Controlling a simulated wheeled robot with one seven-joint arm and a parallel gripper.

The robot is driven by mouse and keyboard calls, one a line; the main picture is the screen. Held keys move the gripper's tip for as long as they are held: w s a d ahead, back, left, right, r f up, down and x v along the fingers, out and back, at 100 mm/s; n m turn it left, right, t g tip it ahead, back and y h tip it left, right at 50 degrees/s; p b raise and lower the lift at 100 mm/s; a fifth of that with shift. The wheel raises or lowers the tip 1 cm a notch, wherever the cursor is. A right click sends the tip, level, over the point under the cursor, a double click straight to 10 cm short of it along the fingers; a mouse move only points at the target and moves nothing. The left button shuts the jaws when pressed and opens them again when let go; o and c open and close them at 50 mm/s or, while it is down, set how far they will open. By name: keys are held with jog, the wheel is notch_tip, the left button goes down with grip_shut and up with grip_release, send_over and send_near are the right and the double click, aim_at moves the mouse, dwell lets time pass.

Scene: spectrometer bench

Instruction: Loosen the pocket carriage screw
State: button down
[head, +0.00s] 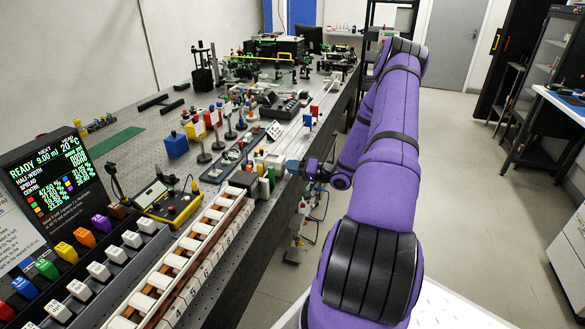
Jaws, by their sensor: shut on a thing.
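My gripper (294,167) is at the bench's right edge, small in the head view. It is shut on a small part at the side of a pale carriage block (272,161), where the pocket carriage screw would sit. The screw itself is hidden by the fingers and too small to make out. A long white rail with numbered pockets (195,250) runs along the bench's front right edge, toward the gripper.
A lit display (48,172) and a row of coloured and white labelled blocks (75,255) stand at the front left. A yellow meter (168,203) lies beside the rail. Coloured holders and posts crowd the bench behind. The floor (470,200) to the right is clear.

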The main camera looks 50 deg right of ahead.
jog(key=shift+n, duration=0.3)
jog(key=c, duration=1.1)
grip_release()
jog(key=v, duration=1)
jog(key=shift+s+d+f, duration=0.1)
jog(key=shift+s+d, duration=0.1)
jog(key=shift+s, duration=0.15)
